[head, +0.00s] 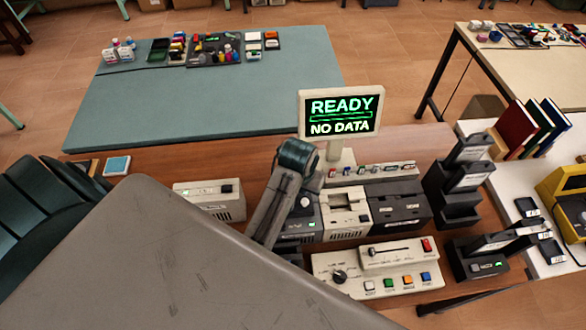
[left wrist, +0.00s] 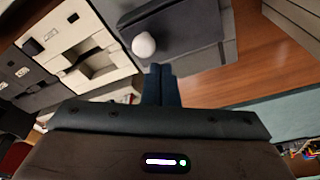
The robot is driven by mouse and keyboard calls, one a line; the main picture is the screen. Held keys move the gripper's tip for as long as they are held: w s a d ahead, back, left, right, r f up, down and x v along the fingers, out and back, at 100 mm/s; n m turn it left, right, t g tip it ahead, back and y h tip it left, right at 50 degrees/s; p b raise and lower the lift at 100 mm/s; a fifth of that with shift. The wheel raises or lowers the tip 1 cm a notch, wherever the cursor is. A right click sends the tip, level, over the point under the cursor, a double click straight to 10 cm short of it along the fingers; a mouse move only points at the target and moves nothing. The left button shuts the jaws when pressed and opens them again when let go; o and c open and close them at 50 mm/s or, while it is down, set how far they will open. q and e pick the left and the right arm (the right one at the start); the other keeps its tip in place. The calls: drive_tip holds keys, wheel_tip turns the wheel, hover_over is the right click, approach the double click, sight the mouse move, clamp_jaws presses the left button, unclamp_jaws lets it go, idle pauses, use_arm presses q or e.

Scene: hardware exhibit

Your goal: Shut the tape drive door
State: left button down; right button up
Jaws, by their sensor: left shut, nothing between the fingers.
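The tape drive (head: 296,232) is a dark grey box on the wooden desk, left of a white unit with a slot. Its dark door panel (left wrist: 185,30) carries a round white knob (left wrist: 144,45), which also shows in the head view (head: 305,201). My left arm partly hides the drive in the head view. My left gripper (left wrist: 160,84) is shut and empty, its dark fingertips close beside the panel's edge near the knob. In the head view the left gripper (head: 308,176) is just behind the knob. I cannot tell whether it touches the door or how far open the door stands.
A lit screen (head: 340,112) reads READY, NO DATA behind the drive. The white slotted unit (head: 346,208) adjoins it on the right. A control panel (head: 375,272) with a lever and coloured buttons lies in front. A white box (head: 210,203) stands left.

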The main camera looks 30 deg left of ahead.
use_arm(q)
wheel_tip(320, 180, up, 6)
drive_tip(key=shift+r, duration=0.2)
idle(0.3)
idle(0.5)
